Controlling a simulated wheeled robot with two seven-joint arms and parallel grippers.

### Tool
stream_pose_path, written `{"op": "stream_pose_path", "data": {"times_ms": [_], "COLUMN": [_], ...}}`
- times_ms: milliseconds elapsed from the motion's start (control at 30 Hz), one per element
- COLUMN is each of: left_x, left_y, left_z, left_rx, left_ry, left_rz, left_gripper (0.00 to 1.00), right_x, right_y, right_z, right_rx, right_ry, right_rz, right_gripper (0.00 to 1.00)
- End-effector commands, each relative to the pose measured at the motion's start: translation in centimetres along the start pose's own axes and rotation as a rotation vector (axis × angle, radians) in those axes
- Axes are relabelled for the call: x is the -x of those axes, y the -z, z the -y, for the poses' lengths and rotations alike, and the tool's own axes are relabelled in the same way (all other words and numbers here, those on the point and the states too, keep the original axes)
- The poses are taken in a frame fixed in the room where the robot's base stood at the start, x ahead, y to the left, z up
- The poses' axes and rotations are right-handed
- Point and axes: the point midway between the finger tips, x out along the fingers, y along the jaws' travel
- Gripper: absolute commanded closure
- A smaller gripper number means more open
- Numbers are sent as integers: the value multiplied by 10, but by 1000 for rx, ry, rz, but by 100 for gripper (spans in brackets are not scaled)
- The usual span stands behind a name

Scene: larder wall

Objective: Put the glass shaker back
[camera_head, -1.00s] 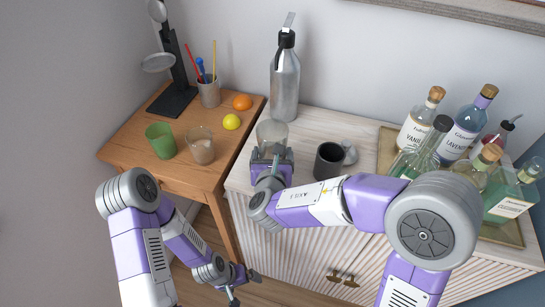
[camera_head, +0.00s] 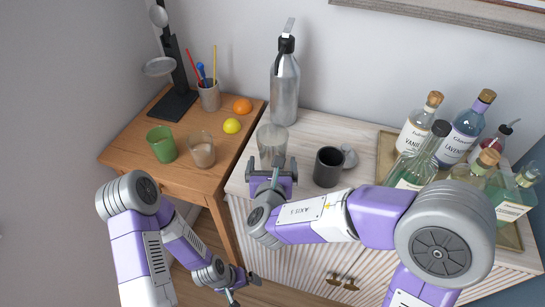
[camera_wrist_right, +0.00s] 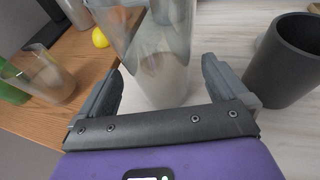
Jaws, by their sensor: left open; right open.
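The glass shaker (camera_head: 272,140) is a clear tumbler standing upright on the pale cabinet top, left of a dark cup. My right gripper (camera_head: 270,172) is open just in front of it. In the right wrist view the glass shaker (camera_wrist_right: 158,60) stands between and beyond the two spread fingers, with a gap to each side. Whether the fingertips reach past its near wall is hard to tell. My left gripper (camera_head: 243,287) is open and empty, low in front of the furniture, far from the glass.
The dark cup (camera_head: 328,165) stands close on the right, with a small metal piece (camera_head: 349,156) behind it. A tall steel bottle (camera_head: 285,88) is behind. Several bottles fill a tray (camera_head: 383,158) at right. The wooden desk (camera_head: 150,110) holds a green cup (camera_head: 162,144) and another glass (camera_head: 202,150).

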Motion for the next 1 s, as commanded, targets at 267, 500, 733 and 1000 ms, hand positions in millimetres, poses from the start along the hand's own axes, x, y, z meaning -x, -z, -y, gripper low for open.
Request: {"op": "stream_pose_path", "data": {"times_ms": [267,500,733,1000], "left_x": [13,16,16,16], "left_y": [-1,-1,-1,-1], "left_z": [-5,-6,-6,-6], "left_rx": [0,0,0,0], "left_ry": [0,0,0,0], "left_rz": [0,0,0,0], "left_gripper": [0,0,0,0], "right_x": [62,86,89,88], "right_y": [-2,-1,0,0], "right_z": [-1,0,0,0], "right_rx": [1,1,0,0], "right_ry": [-4,-1,1,0], "right_rz": [2,1,0,0], "right_gripper": [0,0,0,0]}}
